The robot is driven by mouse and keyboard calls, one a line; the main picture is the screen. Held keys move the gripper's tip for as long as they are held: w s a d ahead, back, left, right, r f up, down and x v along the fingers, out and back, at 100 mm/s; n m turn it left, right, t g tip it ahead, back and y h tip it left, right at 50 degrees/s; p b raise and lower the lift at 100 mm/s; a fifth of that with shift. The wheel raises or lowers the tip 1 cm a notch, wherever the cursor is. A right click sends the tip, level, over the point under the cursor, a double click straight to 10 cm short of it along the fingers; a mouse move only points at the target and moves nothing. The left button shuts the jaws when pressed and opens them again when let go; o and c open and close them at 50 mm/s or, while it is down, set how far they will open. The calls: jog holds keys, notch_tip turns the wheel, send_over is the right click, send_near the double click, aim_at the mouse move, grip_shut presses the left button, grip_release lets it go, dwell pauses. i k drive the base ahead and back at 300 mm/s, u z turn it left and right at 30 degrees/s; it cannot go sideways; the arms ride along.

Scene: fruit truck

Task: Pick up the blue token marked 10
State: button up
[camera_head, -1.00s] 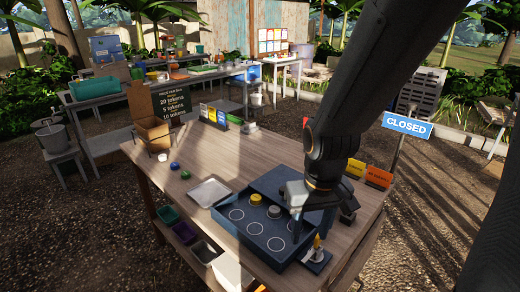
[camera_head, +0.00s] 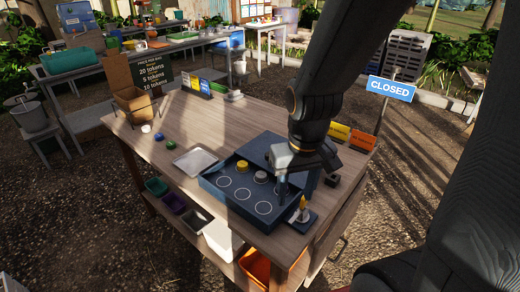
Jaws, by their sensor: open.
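A small blue token (camera_head: 159,136) lies on the wooden table, left of centre; its marking is too small to read. A white token (camera_head: 146,128) lies just beyond it. The dark blue token tray (camera_head: 213,184) has round outlined spots; a yellow token (camera_head: 242,166) and a grey one (camera_head: 261,176) stand in its back row. My gripper (camera_head: 281,185) hangs over the tray's right side, pointing down, open. It is well to the right of the blue token. The spot under its fingers is partly hidden, so I cannot tell if a token is there.
A shallow silver tray (camera_head: 195,161) lies between the blue token and the token tray. A cardboard box (camera_head: 132,103) and price sign (camera_head: 155,72) stand at the back left. Coloured cards (camera_head: 205,87) stand behind. The table's middle back is clear.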

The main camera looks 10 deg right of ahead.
aim_at(158, 138)
jog(key=k, duration=0.95)
jog(key=u, duration=1.55)
jog(key=i, duration=2.95)
jog(key=z, duration=1.3)
jog(key=i, duration=0.85)
jog(key=z, duration=0.9)
